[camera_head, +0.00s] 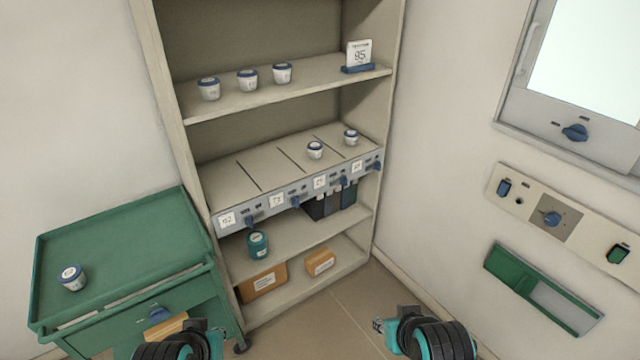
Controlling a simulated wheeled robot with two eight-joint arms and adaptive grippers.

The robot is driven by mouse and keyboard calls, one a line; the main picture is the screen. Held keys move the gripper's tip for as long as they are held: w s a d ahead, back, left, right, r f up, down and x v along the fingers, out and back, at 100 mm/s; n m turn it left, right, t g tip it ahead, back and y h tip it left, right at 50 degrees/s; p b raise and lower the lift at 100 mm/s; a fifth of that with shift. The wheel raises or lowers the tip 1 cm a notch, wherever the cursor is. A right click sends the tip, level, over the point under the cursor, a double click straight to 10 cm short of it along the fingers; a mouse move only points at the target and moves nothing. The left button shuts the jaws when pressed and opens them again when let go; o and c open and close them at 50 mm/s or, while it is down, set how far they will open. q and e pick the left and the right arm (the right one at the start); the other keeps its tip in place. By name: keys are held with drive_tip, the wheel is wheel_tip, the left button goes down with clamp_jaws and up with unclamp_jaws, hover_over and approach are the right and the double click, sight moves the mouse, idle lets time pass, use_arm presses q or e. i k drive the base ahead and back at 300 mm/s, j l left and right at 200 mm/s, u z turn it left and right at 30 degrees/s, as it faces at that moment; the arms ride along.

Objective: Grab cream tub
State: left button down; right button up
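Several small white or cream tubs with blue lids are in view, and I cannot tell which one the task means. One tub (73,277) stands on the green cart's top. Three stand in a row on the upper shelf: the left tub (209,89), the middle tub (248,81) and the right tub (282,73). Two more, a nearer tub (315,150) and a farther tub (351,137), stand on the slotted panel of the middle shelf. My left gripper (205,332) and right gripper (390,325) are low at the bottom edge, apart from every tub. Their fingers are unclear.
The green cart (120,245) stands left of the shelf unit (160,75). A teal jar (257,244), a brown box (263,282) and a smaller box (320,262) sit on lower shelves. A "95" sign (359,55) stands on the upper shelf. Wall panels (550,217) are at right.

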sight(72, 277)
drive_tip(key=u, duration=1.65)
drive_tip(key=i+z, duration=0.1)
drive_tip(key=z, duration=0.4)
drive_tip(key=i+j+z, duration=0.35)
drive_tip(key=j, duration=0.25)
drive_tip(key=i+j+z, duration=0.15)
drive_tip(key=j, duration=0.2)
drive_tip(key=i+j+z, duration=0.2)
drive_tip(key=j, duration=0.15)
drive_tip(key=i+j, duration=0.1)
drive_tip(key=j, duration=0.15)
drive_tip(key=i+j, duration=0.1)
drive_tip(key=j, duration=0.1)
